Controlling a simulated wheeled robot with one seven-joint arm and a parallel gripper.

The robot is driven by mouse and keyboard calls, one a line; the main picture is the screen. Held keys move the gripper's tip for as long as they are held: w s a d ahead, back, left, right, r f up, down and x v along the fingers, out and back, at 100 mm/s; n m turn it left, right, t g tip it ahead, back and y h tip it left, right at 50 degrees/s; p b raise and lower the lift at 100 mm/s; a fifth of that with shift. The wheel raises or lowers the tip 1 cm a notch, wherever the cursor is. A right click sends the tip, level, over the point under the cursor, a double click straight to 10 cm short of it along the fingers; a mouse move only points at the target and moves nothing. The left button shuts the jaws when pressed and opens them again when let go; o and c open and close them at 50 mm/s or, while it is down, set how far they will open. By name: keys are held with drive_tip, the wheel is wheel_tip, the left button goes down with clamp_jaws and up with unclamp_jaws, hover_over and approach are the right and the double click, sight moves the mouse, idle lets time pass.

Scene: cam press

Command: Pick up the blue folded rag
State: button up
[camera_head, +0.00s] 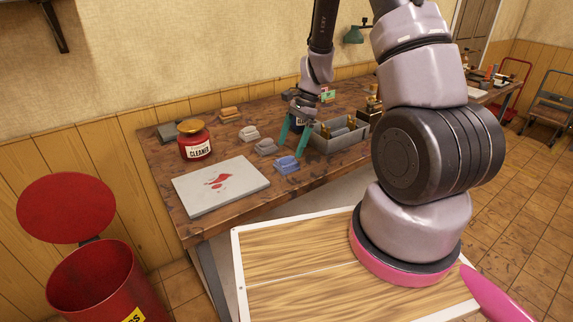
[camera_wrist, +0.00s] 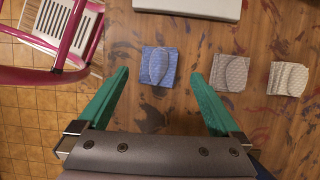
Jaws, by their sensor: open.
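The blue folded rag (camera_head: 287,165) lies on the wooden workbench near its front edge, to the right of the white board. In the wrist view the blue rag (camera_wrist: 158,66) lies flat, ahead of and between the two green fingers. My gripper (camera_head: 291,140) is above the bench by the rag. Its fingers are spread with nothing between them, and they also show in the wrist view (camera_wrist: 159,75). Whether the fingertips touch the bench cannot be told.
A grey rag (camera_head: 265,147), a pale rag (camera_head: 249,133) and an orange rag (camera_head: 230,114) lie behind. A red cleaner jar (camera_head: 194,140) and a red-stained board (camera_head: 220,186) are left. A grey divided tray (camera_head: 338,141) stands close right. A red bin (camera_head: 95,280) is on the floor.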

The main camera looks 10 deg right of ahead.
sight(287, 157)
drive_tip(key=shift+x, duration=2.8)
drive_tip(key=shift+d, duration=0.1)
drive_tip(key=c, duration=1.3)
wheel_tip(287, 157, up, 10)
drive_tip(key=shift+r, duration=0.1)
